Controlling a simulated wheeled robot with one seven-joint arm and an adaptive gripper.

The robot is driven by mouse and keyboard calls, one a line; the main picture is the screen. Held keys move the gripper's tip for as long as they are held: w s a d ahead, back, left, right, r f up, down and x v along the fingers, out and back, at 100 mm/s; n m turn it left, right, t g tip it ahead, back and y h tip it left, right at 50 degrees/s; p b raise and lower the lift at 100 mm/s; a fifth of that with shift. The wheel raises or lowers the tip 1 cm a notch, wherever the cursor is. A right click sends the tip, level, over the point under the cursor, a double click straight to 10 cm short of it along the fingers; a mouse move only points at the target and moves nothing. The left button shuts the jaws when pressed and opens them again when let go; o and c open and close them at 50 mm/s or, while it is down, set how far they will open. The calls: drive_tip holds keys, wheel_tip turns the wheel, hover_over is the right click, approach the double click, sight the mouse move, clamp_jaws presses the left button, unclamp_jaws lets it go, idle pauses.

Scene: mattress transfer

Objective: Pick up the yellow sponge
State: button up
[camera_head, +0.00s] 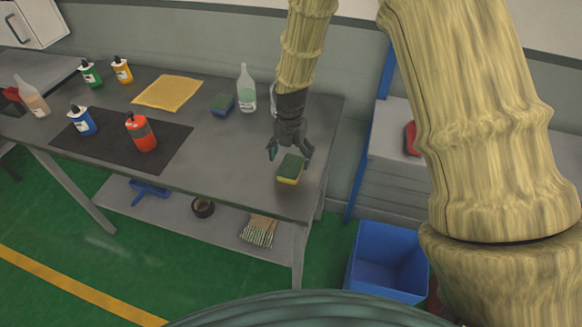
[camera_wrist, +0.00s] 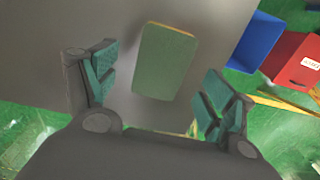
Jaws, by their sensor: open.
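The yellow sponge (camera_head: 290,169) has a green top and a yellow side and lies flat on the metal table near its right front end. In the wrist view the sponge (camera_wrist: 165,62) shows its green face, with a thin yellow edge at the top. My gripper (camera_head: 289,157) is open just above and behind the sponge. In the wrist view my gripper (camera_wrist: 152,87) has its two fingers spread, with the sponge between and beyond them. I cannot tell whether either finger touches it. No part of the sponge is gripped.
A blue bin (camera_head: 388,262) stands on the floor at right. The table around the yellow sponge is clear.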

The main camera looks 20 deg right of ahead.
sight(291, 165)
drive_tip(key=shift+s+f+p, duration=0.15)
drive_tip(key=shift+f+p, duration=0.9)
drive_tip(key=shift+f, duration=1.05)
drive_tip(key=shift+c, duration=0.2)
drive_tip(key=c, duration=0.7)
